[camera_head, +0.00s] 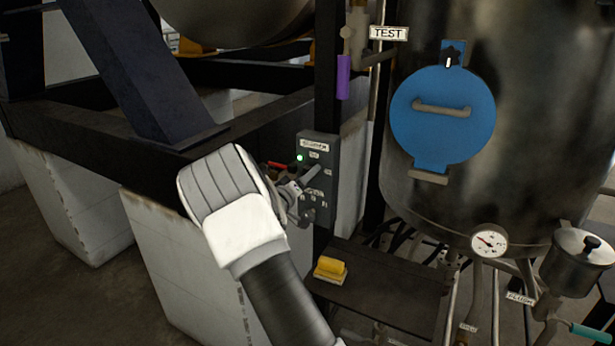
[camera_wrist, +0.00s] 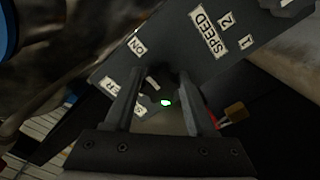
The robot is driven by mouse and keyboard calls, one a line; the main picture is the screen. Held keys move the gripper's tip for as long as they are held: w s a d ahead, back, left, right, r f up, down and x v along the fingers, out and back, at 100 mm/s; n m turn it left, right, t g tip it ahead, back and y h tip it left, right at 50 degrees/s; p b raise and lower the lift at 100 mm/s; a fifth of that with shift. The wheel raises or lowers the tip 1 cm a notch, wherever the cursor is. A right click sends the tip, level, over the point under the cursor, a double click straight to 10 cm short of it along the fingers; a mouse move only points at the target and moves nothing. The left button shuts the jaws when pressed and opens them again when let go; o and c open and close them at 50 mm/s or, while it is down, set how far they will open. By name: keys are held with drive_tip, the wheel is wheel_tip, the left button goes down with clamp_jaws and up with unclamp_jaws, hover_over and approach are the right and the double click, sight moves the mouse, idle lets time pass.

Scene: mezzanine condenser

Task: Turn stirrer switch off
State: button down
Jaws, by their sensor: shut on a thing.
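The stirrer control box (camera_head: 328,160) is a dark grey panel on a post in the head view, with white labels and a lit green lamp (camera_head: 300,157). In the wrist view the panel (camera_wrist: 180,60) is close and tilted, with ON and SPEED labels, and the green lamp (camera_wrist: 166,102) shows between the fingers. My gripper (camera_head: 300,188) is at the box's front. In the wrist view my gripper (camera_wrist: 157,82) is shut on a small grey part by the ON label, apparently the stirrer switch (camera_wrist: 152,84). The fingers partly hide it, so its position is unclear.
A large metal tank with a blue round hatch (camera_head: 443,115) stands right of the box. A dark shelf (camera_head: 385,300) with a yellow block (camera_head: 330,268) is below. A purple-handled valve (camera_head: 343,77) hangs above. Steel beams and white blocks are at left.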

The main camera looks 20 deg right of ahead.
drive_tip(key=shift+f+n+b, duration=0.1)
drive_tip(key=shift+n+b, duration=0.2)
drive_tip(key=shift+b, duration=0.2)
drive_tip(key=n+b, duration=0.2)
drive_tip(key=b, duration=0.1)
drive_tip(key=shift+f+n, duration=0.1)
drive_tip(key=shift+n, duration=0.2)
drive_tip(key=n+b, duration=0.4)
drive_tip(key=n, duration=0.1)
drive_tip(key=shift+r, duration=0.2)
drive_tip(key=n+b, duration=0.1)
drive_tip(key=n, duration=0.4)
drive_tip(key=shift+r+b, duration=0.15)
drive_tip(key=shift+b, duration=0.15)
drive_tip(key=n, duration=0.4)
drive_tip(key=shift+r+n, duration=0.15)
drive_tip(key=shift+n, duration=0.15)
drive_tip(key=shift+c, duration=1.1)
unclamp_jaws()
